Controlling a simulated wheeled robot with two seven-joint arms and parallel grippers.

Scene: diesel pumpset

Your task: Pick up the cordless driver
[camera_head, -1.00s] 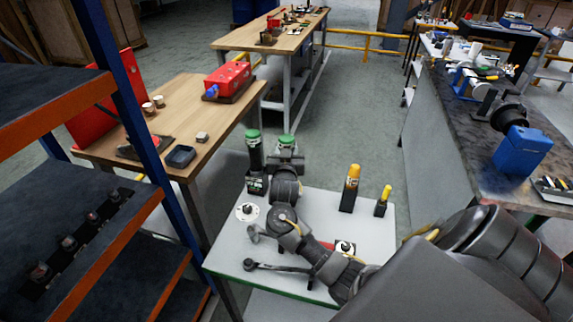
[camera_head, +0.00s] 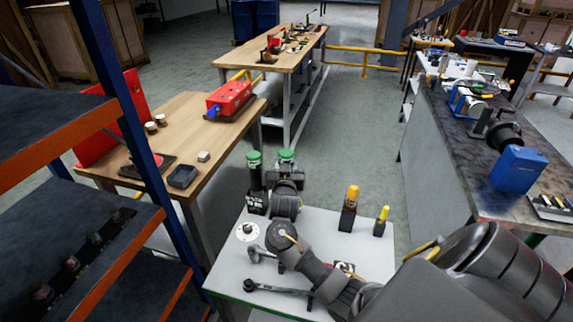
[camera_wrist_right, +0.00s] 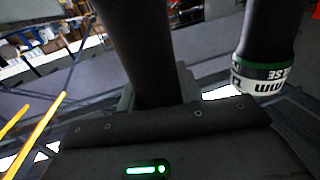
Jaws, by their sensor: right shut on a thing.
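My right gripper (camera_head: 286,184) is over the back left of the light grey table. It is shut on a dark, green-topped upright thing (camera_head: 286,155), which I take to be the cordless driver. My gripper hides its lower part. In the right wrist view its dark body (camera_wrist_right: 135,50) stands between the jaws. Just left of it in the head view is a similar dark, green-topped cylinder (camera_head: 254,176), apart from it. In the wrist view this cylinder (camera_wrist_right: 265,50) is at the right, with a white and green lettered band. My left gripper is not in view.
On the grey table (camera_head: 225,275) are two yellow-topped tools (camera_head: 349,210), a white disc (camera_head: 248,231) and a dark wrench-like tool (camera_head: 275,288). A blue-and-orange shelf (camera_head: 150,150) stands at left, a wooden bench (camera_head: 225,135) behind, and a dark-topped bench (camera_head: 450,140) at right.

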